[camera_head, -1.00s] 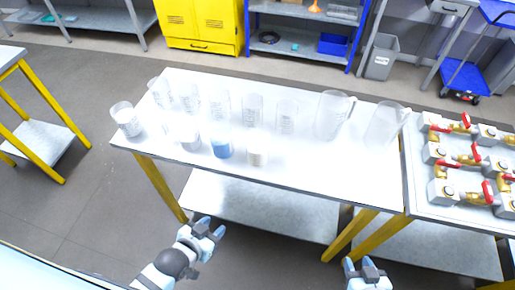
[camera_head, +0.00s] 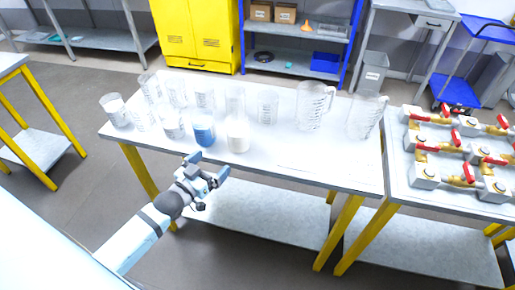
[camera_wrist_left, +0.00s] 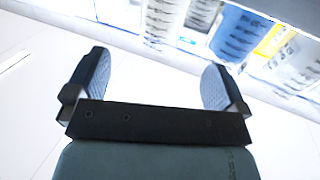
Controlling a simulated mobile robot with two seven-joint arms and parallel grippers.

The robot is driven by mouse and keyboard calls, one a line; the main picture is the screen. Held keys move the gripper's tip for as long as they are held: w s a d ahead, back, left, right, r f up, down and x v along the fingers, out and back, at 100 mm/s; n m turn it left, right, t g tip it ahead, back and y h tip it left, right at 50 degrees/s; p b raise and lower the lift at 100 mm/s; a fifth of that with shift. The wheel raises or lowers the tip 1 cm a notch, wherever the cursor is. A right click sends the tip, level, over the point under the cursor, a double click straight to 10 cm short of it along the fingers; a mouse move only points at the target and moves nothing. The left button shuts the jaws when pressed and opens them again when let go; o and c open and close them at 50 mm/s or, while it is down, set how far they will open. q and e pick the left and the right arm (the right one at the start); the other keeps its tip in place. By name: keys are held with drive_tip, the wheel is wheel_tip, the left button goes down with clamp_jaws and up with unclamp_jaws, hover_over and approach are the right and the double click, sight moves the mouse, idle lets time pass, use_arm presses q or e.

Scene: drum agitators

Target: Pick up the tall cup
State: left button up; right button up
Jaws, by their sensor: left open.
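Several clear graduated cups stand upright on the white table (camera_head: 300,165). A tall clear cup (camera_head: 235,100) stands in the middle, behind a cup with white contents (camera_head: 238,136); I cannot tell for sure which cup is the tall one meant. A cup with blue contents (camera_head: 204,132) is just left of it and also shows in the left wrist view (camera_wrist_left: 240,32). My left gripper (camera_head: 212,170) is open and empty at the table's front edge, apart from the cups. In the left wrist view its fingers (camera_wrist_left: 155,85) are spread, with cups beyond them. My right gripper is out of view.
Two clear jugs with handles (camera_head: 313,108) (camera_head: 364,116) stand to the right on the table. A side table (camera_head: 398,150) with red-handled valves (camera_head: 440,146) adjoins on the right. The table's front right part is bare.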

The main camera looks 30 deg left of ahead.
sight(231, 141)
use_arm(q)
drive_tip(key=w+p, duration=0.1)
drive_tip(key=w, duration=0.7)
drive_tip(key=shift+d+r, duration=0.1)
drive_tip(key=shift+d, duration=0.05)
drive_tip(key=shift+w+d, duration=0.1)
drive_tip(key=shift+w, duration=0.4)
drive_tip(key=w+p, duration=0.1)
drive_tip(key=w, duration=0.3)
drive_tip(key=shift+w, duration=0.55)
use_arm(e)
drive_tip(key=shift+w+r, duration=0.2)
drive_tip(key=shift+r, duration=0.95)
use_arm(q)
drive_tip(key=shift+c, duration=0.5)
drive_tip(key=c, duration=1)
